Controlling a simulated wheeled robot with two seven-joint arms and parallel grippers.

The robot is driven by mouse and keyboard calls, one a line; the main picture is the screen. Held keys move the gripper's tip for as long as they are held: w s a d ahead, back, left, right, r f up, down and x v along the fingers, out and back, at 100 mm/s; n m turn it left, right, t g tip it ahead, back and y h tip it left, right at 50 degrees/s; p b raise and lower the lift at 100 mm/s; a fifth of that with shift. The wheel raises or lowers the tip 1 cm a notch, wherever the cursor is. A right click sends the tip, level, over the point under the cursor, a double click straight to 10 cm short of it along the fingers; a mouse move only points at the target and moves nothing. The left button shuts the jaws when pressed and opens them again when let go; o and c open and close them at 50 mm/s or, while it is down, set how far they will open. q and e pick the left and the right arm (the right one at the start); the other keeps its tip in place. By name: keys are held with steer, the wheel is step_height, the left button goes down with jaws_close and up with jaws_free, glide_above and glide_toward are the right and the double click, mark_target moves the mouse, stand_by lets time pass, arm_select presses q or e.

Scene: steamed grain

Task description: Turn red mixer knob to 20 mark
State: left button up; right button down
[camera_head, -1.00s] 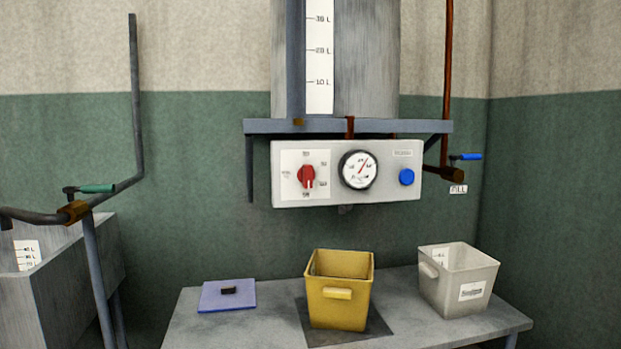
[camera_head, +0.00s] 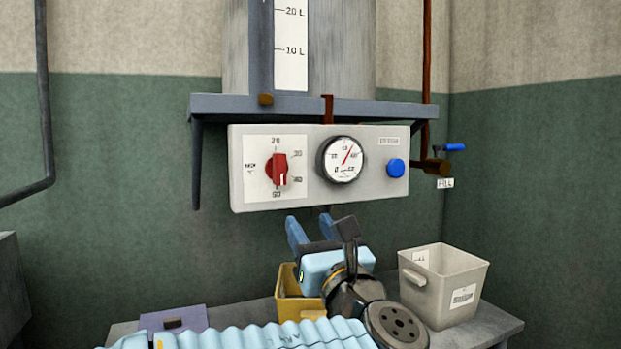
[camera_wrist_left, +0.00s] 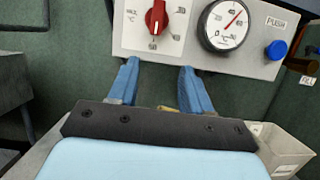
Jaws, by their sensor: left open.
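The red mixer knob (camera_head: 276,170) sits on the left of the white control panel (camera_head: 232,197), with a dial around it marked 20 at the top and 50 at the bottom. The knob also shows at the top of the left wrist view (camera_wrist_left: 157,17). My left gripper (camera_head: 310,226) is open and empty, just below the panel and to the right of the knob. In the left wrist view its blue fingers (camera_wrist_left: 158,72) stand apart, short of the knob. My right gripper is out of view.
A round gauge (camera_head: 343,160) and a blue push button (camera_head: 396,168) are on the same panel. A shelf (camera_head: 350,108) juts out above it. Below are a yellow bin (camera_head: 285,283), partly hidden by my arm, a white bin (camera_head: 445,284) and a purple lid (camera_head: 195,317).

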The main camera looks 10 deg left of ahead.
mark_target(282, 170)
arm_select(q)
steer(key=shift+n+y, duration=0.3)
steer(key=shift+y, duration=0.2)
steer(key=x, duration=0.4)
steer(key=r+p+x, duration=0.1)
steer(key=x, duration=0.4)
steer(key=s+r+p+x, duration=0.1)
steer(key=x, duration=0.4)
steer(key=shift+d+r, duration=0.15)
steer(key=shift+r, duration=0.05)
jaws_close()
